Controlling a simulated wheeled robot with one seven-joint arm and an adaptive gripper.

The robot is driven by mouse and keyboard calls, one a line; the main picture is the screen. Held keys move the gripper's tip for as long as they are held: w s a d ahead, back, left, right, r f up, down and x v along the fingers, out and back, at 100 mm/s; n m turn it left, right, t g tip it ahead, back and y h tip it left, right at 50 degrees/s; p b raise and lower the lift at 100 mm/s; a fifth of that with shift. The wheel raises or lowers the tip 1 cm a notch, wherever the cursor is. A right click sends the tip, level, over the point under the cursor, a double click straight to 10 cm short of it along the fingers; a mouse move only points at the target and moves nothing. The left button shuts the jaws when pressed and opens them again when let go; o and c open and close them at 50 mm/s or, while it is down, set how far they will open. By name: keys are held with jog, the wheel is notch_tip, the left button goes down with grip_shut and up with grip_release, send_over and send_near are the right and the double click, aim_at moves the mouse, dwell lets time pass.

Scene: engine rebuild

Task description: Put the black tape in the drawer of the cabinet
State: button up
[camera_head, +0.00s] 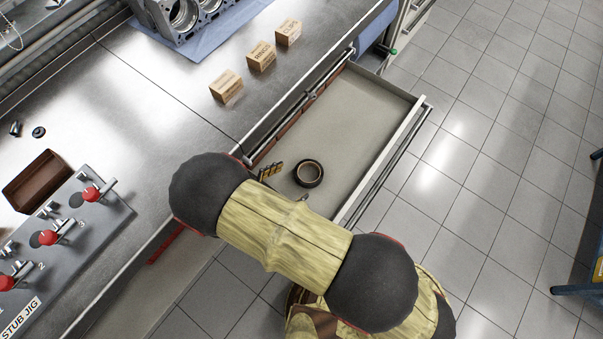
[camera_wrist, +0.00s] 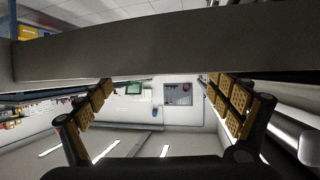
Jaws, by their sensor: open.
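The black tape (camera_head: 308,173) is a small dark ring with a brown inner face. In the head view it appears to lie flat on the floor of the open drawer (camera_head: 345,125), towards the end nearer my arm. My gripper (camera_head: 286,183) is open, its fingers with yellowish pads just left of and below the tape in the picture. My arm hides most of the gripper and the near end of the drawer. In the wrist view both fingers are spread apart (camera_wrist: 160,83) with nothing between them. The tape cannot be made out there.
The steel workbench (camera_head: 140,110) runs along the left. It carries three small boxes (camera_head: 261,56), a metal engine part (camera_head: 185,15) on a blue sheet, a brown tray (camera_head: 37,181) and a stub jig with red knobs (camera_head: 75,230). Tiled floor (camera_head: 480,150) at right is clear.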

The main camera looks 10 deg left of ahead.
jog(key=p+v, duration=0.1)
jog(key=v, duration=0.4)
jog(key=shift+s+a+r, duration=0.1)
jog(key=shift+s+a, duration=0.05)
jog(key=shift+s, duration=0.1)
dwell(0.3)
